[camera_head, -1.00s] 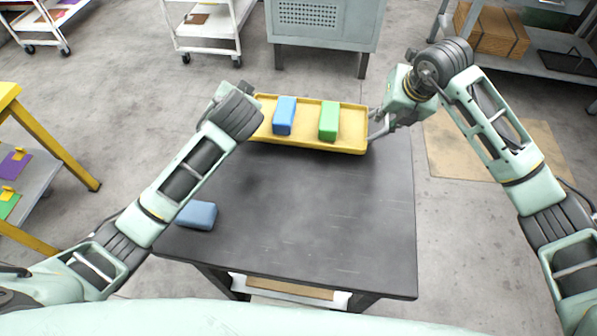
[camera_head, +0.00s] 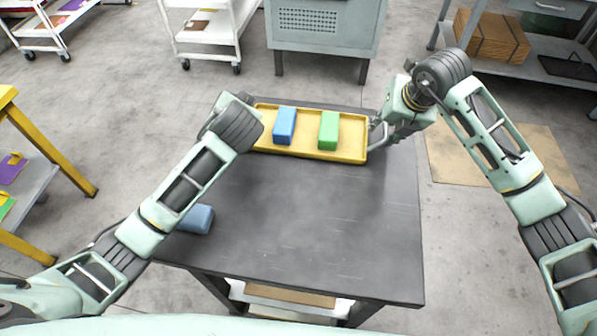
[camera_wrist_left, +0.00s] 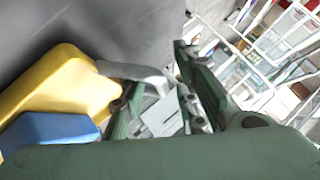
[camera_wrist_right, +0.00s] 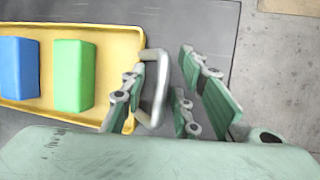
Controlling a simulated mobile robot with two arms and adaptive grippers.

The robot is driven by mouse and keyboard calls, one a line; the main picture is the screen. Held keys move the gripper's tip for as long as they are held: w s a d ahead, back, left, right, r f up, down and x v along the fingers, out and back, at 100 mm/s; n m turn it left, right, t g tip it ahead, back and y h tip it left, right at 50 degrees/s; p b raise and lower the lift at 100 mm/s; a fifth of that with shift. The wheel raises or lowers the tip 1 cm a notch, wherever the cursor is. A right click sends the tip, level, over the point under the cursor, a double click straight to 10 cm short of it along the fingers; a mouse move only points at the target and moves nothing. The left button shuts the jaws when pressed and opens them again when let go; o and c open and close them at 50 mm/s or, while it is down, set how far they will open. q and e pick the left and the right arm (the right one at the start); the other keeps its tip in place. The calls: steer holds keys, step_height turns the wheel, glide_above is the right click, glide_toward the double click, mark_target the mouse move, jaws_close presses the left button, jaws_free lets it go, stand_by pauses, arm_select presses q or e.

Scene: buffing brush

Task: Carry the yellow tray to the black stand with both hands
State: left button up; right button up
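The yellow tray (camera_head: 350,155) lies at the far end of the black-topped table (camera_head: 310,235). It holds a blue block (camera_head: 285,125) and a green block (camera_head: 329,130). My right gripper (camera_wrist_right: 160,95) is open at the tray's right end, with the grey handle (camera_wrist_right: 156,70) between its separated fingers. My left gripper (camera_wrist_left: 155,100) is open at the tray's left end; the grey handle (camera_wrist_left: 135,72) there reaches between its fingers. In the head view my left wrist hides that end. Whether either finger pair touches its handle I cannot tell.
A blue-grey block (camera_head: 197,219) lies near the table's left edge, partly behind my left arm. The table's middle and front are clear. A grey cabinet (camera_head: 325,45) and a white cart (camera_head: 205,45) stand beyond it. A yellow-framed table (camera_head: 45,145) is at left.

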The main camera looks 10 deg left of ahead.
steer(key=shift+d+r, duration=0.1)
arm_select(q)
steer(key=v, duration=1.2)
arm_select(e)
steer(key=v, duration=1.1)
steer(key=shift+s+r, duration=0.2)
steer(key=shift+r, duration=0.15)
